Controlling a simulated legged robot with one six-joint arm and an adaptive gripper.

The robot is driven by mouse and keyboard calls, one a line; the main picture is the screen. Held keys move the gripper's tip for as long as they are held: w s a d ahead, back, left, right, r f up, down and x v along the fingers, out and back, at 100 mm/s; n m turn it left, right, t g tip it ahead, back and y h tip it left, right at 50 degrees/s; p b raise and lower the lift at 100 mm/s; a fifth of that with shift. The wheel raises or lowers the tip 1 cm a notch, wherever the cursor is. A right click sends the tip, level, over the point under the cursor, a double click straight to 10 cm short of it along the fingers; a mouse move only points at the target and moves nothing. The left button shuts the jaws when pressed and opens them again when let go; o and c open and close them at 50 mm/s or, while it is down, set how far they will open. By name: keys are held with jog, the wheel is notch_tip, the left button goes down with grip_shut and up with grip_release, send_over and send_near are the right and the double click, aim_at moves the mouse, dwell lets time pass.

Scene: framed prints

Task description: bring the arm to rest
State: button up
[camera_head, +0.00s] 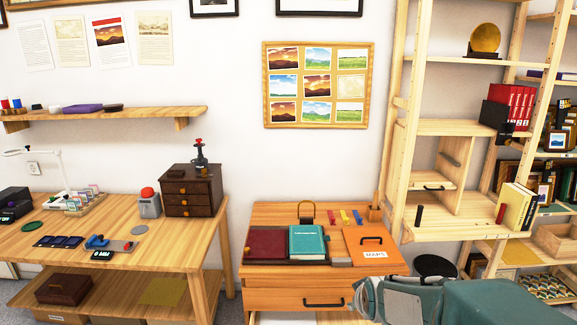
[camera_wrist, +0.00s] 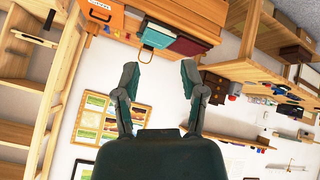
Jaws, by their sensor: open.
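My gripper (camera_wrist: 160,76) shows in the wrist view with its two dark teal fingers spread wide and nothing between them. In the head view my gripper (camera_head: 362,298) is at the bottom right, in front of the orange wooden cabinet (camera_head: 275,283), and my teal arm reaches in from the right edge. Its fingers are small and partly hidden there. The wrist view is turned over, with the cabinet top's teal book (camera_wrist: 167,28) and dark red book (camera_wrist: 192,46) beyond the fingertips. I see no object held.
A wooden shelf unit (camera_head: 456,128) stands at the right, with a workbench (camera_head: 178,248) at the left. A board of small landscape prints (camera_head: 350,65) hangs on the wall. The air around the fingers looks free.

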jog(key=s+r+m+g, duration=0.1)
jog(key=s+r, duration=0.3)
jog(key=s, duration=0.8)
jog(key=s+r+m+g, duration=0.2)
jog(key=s+r+m, duration=0.2)
jog(key=s, duration=0.8)
jog(key=shift+s+a, duration=0.4)
